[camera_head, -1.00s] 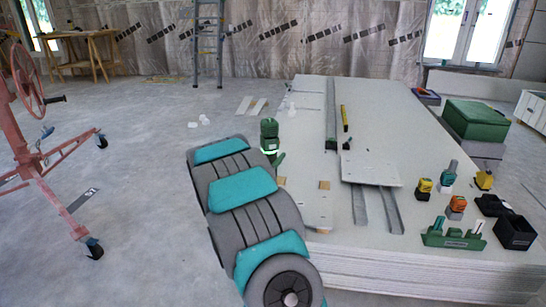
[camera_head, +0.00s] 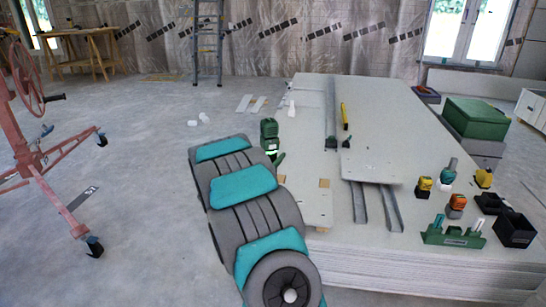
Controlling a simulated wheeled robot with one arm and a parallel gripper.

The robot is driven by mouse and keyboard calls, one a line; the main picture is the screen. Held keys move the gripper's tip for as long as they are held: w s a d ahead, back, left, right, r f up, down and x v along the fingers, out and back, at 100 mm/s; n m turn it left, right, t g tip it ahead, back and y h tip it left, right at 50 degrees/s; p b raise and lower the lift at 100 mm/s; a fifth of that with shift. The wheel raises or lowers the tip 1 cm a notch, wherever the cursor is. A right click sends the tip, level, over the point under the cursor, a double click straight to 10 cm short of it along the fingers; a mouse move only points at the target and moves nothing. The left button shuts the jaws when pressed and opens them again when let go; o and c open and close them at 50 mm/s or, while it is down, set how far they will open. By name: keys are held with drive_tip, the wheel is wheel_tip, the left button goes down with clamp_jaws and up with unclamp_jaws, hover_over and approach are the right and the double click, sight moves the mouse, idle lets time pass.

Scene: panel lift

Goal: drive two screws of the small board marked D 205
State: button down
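A small pale board (camera_head: 370,168) lies across two metal channels on the stacked panels, right of my arm. Another narrow pale board (camera_head: 318,207) lies at the near left edge of the stack, partly hidden by my arm. No marking is readable on either, so I cannot tell which is D 205. A green and black tool (camera_head: 269,135) stands out just beyond my arm's far end; I cannot tell whether it is held. My grey and teal arm covers the middle foreground, and my gripper's fingers are not visible. Screws are too small to make out.
The panel stack (camera_head: 440,270) fills the right. On it are a green holder (camera_head: 453,236), orange tool (camera_head: 456,205), yellow tool (camera_head: 424,186), black bin (camera_head: 514,230) and yellow level (camera_head: 345,117). A red wheeled stand (camera_head: 50,180) is at left; floor between is mostly clear.

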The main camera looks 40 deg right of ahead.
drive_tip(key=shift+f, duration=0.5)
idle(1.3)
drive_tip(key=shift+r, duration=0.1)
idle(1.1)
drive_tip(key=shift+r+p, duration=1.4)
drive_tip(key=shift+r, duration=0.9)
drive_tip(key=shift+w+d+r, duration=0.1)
